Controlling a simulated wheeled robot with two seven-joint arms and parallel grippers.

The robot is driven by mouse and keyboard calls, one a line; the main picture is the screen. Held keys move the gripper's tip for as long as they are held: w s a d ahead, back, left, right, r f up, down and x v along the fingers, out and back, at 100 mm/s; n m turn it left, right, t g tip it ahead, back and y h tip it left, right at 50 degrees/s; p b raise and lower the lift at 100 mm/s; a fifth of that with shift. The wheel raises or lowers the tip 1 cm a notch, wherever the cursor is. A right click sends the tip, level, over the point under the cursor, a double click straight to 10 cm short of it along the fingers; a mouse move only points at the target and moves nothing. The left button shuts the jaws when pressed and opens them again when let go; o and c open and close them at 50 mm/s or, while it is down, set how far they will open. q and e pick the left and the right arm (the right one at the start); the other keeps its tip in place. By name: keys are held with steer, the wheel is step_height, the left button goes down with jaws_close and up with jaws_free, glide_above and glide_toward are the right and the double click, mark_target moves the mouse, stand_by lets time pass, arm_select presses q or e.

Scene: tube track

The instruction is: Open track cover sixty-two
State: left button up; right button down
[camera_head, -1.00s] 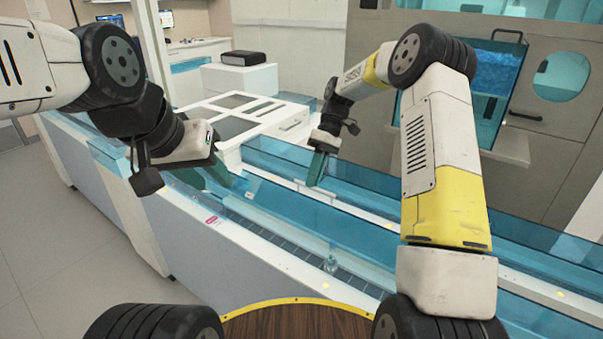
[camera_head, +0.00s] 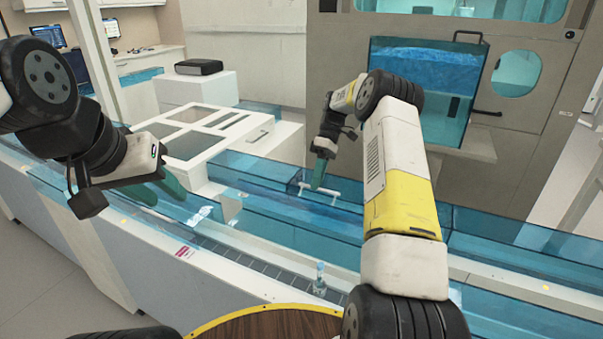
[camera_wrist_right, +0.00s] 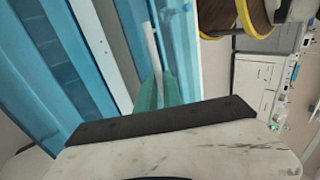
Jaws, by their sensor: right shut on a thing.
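My right gripper (camera_head: 318,178) is shut on the white bar handle (camera_head: 333,192) of a blue see-through track cover (camera_head: 298,188). In the right wrist view, its green fingers (camera_wrist_right: 156,92) meet the lower end of the white handle (camera_wrist_right: 152,45). I cannot read a number on the cover, and cannot tell how far it is lifted. My left gripper (camera_head: 160,190) hangs over the near left part of the track, with its green fingers apart and nothing seen between them.
A small clear tube (camera_head: 320,280) stands on the track (camera_head: 262,268) near my round wooden top. A white frame with openings (camera_head: 200,140) lies left of the right gripper. A cabinet with a blue window (camera_head: 425,65) stands behind.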

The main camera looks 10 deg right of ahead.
steer(key=shift+f, duration=0.4)
steer(key=shift+d, duration=0.1)
steer(key=c, duration=1.5)
jaws_free()
steer(key=shift+w, duration=0.1)
steer(key=shift+r, duration=0.1)
steer(key=v, duration=0.7)
steer(key=shift+w+r, duration=0.25)
steer(key=shift+r, duration=0.05)
steer(key=shift+d, duration=0.1)
